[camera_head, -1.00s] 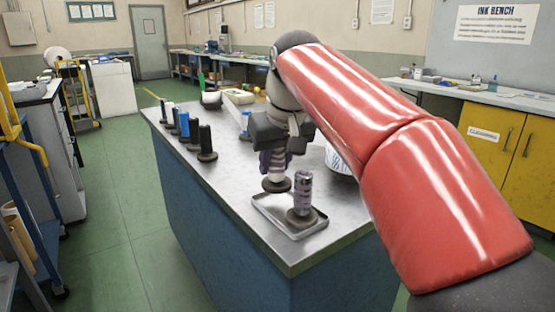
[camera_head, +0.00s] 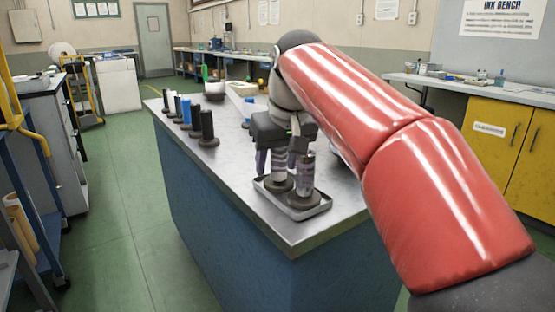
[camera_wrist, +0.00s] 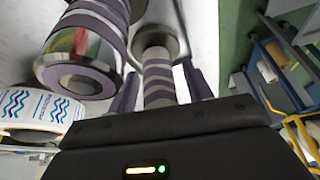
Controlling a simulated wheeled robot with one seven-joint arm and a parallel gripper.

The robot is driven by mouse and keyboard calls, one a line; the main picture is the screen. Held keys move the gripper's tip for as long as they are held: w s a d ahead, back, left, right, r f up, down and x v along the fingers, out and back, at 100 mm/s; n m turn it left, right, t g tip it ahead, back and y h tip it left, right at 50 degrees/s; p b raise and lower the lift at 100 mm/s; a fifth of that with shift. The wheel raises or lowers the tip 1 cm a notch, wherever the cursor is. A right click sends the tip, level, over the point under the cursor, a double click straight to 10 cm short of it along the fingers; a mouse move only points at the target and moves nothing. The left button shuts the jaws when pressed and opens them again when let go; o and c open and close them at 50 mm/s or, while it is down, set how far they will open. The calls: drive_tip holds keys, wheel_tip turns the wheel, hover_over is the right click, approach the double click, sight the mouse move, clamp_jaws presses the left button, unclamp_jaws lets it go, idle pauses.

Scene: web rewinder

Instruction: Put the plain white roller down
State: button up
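A pale whitish roller with greyish bands (camera_head: 279,166) stands upright on its dark round base in a shallow metal tray (camera_head: 305,214) near the bench's front corner. It also shows in the wrist view (camera_wrist: 158,76). My gripper (camera_head: 280,158) points down around it, one finger on each side. The fingers stand apart from the roller, with a gap on both sides in the wrist view (camera_wrist: 160,88). A second roller with purple bands and a shiny end (camera_head: 306,176) stands right beside it in the same tray; it looms large in the wrist view (camera_wrist: 82,50).
Several black, blue and white rollers (camera_head: 207,126) stand along the bench's left edge. A white container with blue waves (camera_wrist: 38,106) is near the tray in the wrist view. My arm hides the bench's right part. The metal bench top (camera_head: 235,170) left of the tray is clear.

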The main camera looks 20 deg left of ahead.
drive_tip(key=p+v, duration=0.4)
drive_tip(key=v, duration=0.8)
drive_tip(key=shift+d+r, duration=0.1)
drive_tip(key=s+d+f+m, duration=0.2)
drive_tip(key=d+f, duration=0.2)
drive_tip(key=d, duration=0.7)
drive_tip(key=s+d+f+m+h, duration=0.1)
drive_tip(key=s+d+f+m, duration=0.1)
drive_tip(key=s+d+f, duration=0.3)
drive_tip(key=s+d+f+m+t+h, duration=0.1)
drive_tip(key=s+d+f, duration=0.4)
drive_tip(key=f, duration=0.5)
drive_tip(key=s+d+f+m+t, duration=0.1)
drive_tip(key=s+d+f+m, duration=0.1)
drive_tip(key=s+d+f, duration=0.3)
wheel_tip(320, 180, down, 3)
drive_tip(key=shift+s+d+f+m+h, duration=0.1)
drive_tip(key=shift+s+d+m+h, duration=0.15)
drive_tip(key=shift+d+h, duration=0.2)
